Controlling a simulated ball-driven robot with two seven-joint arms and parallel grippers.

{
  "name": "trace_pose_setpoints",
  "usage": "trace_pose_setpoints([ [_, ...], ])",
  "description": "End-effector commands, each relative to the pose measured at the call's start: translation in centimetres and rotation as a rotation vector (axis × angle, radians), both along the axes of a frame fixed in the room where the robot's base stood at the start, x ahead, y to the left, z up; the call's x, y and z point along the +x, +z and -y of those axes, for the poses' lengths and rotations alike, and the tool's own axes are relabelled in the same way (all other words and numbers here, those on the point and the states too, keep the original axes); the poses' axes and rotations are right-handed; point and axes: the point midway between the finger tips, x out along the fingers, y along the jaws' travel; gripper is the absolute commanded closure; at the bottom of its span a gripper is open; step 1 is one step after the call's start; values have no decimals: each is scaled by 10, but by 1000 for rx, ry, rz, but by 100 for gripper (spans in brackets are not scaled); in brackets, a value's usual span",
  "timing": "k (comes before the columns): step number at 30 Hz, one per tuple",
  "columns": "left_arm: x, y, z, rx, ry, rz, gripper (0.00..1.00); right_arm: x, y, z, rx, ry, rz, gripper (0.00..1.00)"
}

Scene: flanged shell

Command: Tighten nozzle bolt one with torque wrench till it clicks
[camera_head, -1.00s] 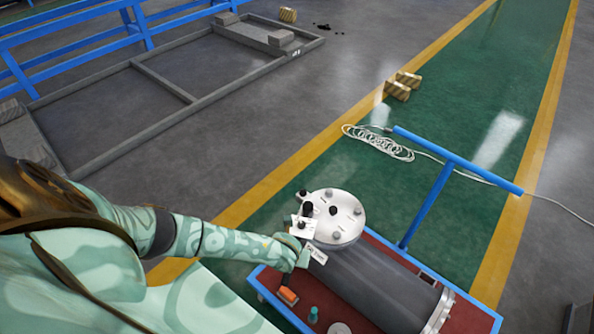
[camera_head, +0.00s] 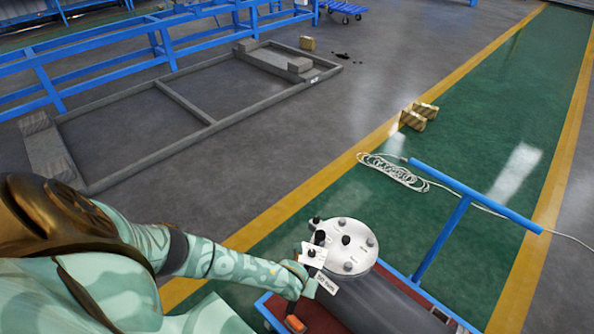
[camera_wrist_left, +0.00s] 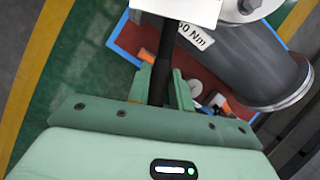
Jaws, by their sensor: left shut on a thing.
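The flanged shell is a grey cylinder (camera_head: 378,300) with a round pale flange (camera_head: 340,232) carrying several bolts around its top face. My left gripper (camera_head: 304,278) is beside the flange's near left edge, shut on the black handle of the torque wrench (camera_wrist_left: 162,65). In the left wrist view the handle runs up between the two green fingers (camera_wrist_left: 163,90). A white card (camera_wrist_left: 185,8) hides the wrench's far end there. In the head view the wrench's head is at the flange's left edge; I cannot tell which bolt it sits on. My right gripper is out of view.
The shell lies on a red-topped cart with a blue frame and a blue push handle (camera_head: 475,196).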

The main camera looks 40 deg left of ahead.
Motion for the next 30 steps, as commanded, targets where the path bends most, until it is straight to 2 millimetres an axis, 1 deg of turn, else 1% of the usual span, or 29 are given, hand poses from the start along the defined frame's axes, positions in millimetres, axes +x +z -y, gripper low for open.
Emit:
trace_pose_setpoints([
  [1,0,0,4,-3,9,-2,100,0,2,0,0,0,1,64],
  [6,1,0,7,-4,31,-2,100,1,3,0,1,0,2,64],
  [17,2,1,8,-4,32,-1,100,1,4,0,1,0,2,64],
  [20,2,5,8,-4,32,0,100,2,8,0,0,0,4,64],
  [30,3,28,7,-2,32,4,100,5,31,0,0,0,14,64],
])
